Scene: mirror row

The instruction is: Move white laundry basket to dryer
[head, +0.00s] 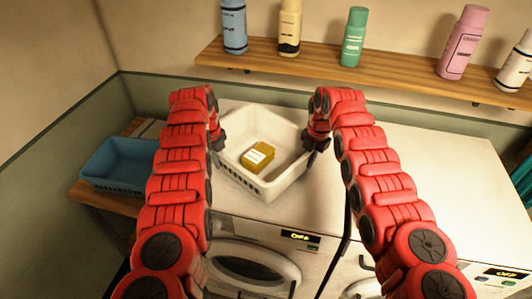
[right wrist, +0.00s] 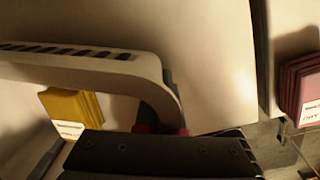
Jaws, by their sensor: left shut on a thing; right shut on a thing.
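The white laundry basket (head: 262,187) stands upright on the white top of the left front-loading machine (head: 258,262), in the middle of the head view. A yellow folded item with a pale label (head: 258,156) lies in it. My left gripper (head: 220,141) is shut on the basket's left rim. My right gripper (head: 311,143) is shut on its right rim. In the right wrist view the basket's slotted rim (right wrist: 75,62) runs into my right gripper (right wrist: 165,140). Which machine is the dryer I cannot tell; a second machine (head: 430,165) stands at the right.
A blue basket (head: 115,165) sits on a wooden surface at the left. A wooden shelf (head: 400,75) with several bottles runs along the back wall, above the machines. The right machine's top looks largely clear. In the right wrist view a purple folded stack (right wrist: 300,88) shows at the right.

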